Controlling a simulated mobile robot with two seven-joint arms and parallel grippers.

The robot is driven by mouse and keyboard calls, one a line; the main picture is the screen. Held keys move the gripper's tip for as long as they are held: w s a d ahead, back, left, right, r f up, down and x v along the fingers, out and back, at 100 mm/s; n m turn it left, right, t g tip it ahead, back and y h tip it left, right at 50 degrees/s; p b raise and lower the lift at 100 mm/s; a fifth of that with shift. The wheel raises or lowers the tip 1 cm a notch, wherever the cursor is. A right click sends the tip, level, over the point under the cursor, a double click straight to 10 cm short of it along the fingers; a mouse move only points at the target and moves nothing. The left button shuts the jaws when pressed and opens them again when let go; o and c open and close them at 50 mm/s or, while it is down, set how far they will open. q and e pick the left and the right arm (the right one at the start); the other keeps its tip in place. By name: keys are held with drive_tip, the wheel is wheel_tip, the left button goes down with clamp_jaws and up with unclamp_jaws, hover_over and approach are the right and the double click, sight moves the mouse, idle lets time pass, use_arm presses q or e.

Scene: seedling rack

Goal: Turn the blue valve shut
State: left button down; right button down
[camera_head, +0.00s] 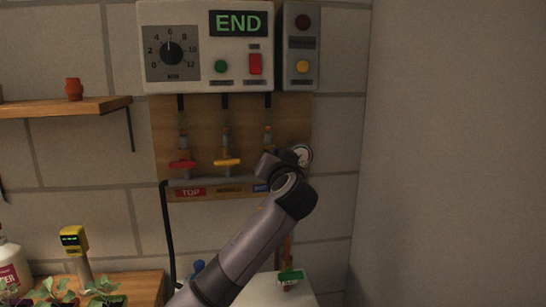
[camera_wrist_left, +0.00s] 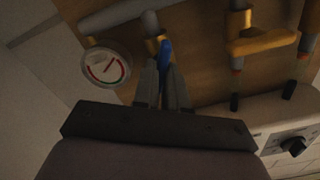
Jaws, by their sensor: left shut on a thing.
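The blue valve's handle (camera_wrist_left: 165,56) shows in the left wrist view between the fingers of my left gripper (camera_wrist_left: 163,82), which is shut on it. In the head view my left arm covers the blue valve, and only a bit of its blue label (camera_head: 261,188) shows. My left gripper (camera_head: 275,163) is at the right end of the valve row there, partly hidden by its own wrist. The red valve (camera_head: 183,163) and the yellow valve (camera_head: 227,163) stand to its left. My right gripper is in neither view.
A pressure gauge (camera_head: 301,155) sits close to the right of my left gripper. Above are a control box (camera_head: 205,80) with a display reading END and a dial, and a smaller box (camera_head: 300,45) with two lamps. A wall shelf (camera_head: 65,107) is at left. Seedlings (camera_head: 105,290) stand below left.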

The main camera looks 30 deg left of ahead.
use_arm(q)
drive_tip(key=m, duration=1.2)
drive_tip(key=shift+w+d+f, duration=0.1)
drive_tip(key=shift+f, duration=0.2)
idle(0.3)
drive_tip(key=c, duration=1.2)
unclamp_jaws()
drive_tip(key=shift+b+v, duration=0.7)
drive_tip(key=shift+v, duration=2.85)
